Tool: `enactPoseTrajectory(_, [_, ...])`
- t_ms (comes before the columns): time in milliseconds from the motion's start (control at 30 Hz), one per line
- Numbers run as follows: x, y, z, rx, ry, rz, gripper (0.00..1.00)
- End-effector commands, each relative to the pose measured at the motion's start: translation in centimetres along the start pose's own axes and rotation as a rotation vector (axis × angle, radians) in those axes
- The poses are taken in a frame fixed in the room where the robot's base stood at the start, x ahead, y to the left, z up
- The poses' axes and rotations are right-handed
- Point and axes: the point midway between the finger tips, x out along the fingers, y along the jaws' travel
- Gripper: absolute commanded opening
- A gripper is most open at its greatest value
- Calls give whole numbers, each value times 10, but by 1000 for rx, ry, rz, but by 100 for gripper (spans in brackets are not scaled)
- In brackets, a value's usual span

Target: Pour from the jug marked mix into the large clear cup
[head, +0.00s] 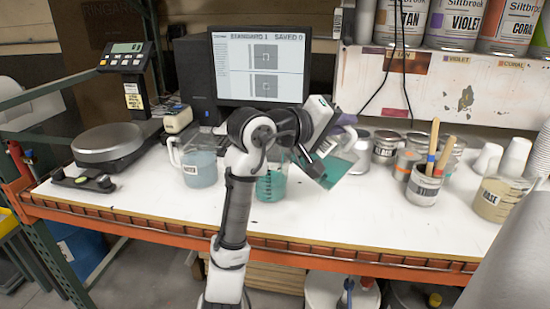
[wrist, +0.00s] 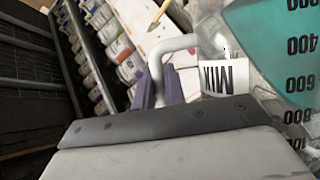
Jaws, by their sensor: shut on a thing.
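The mix jug (head: 332,171) is clear with teal liquid in it. It is tilted, held above the bench and to the right of the large clear cup. Its white MIX label (wrist: 224,75) and pale handle (wrist: 165,55) show in the wrist view. My gripper (head: 346,138) is shut on the handle, its purple fingers on either side of it (wrist: 160,90). The large clear cup (head: 271,187) stands upright on the bench with teal liquid inside. My arm hides part of the cup's top and left side. I cannot make out a stream between jug and cup.
A water jug (head: 198,168) stands left of the cup, a scale (head: 105,145) farther left. A can of stir sticks (head: 424,186), several cans and a base jug (head: 497,198) stand at right. A monitor (head: 262,65) is behind. The bench front (head: 330,228) is clear.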

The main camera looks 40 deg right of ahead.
Motion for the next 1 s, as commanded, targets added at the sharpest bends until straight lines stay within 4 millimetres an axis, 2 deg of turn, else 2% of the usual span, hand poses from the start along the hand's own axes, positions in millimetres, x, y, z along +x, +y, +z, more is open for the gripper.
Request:
enactPoseTrajectory(267, [-1, 1, -1, -2, 1, 3, 0])
enactPoseTrajectory(400, [17, -36, 44, 268, -2, -110, 0])
enactPoseTrajectory(500, [17, -32, 43, 300, 2, -122, 0])
enactPoseTrajectory(667, [20, -37, 48, 328, 1, -133, 0])
enactPoseTrajectory(1000, [33, -62, 82, 516, -1, -211, 0])
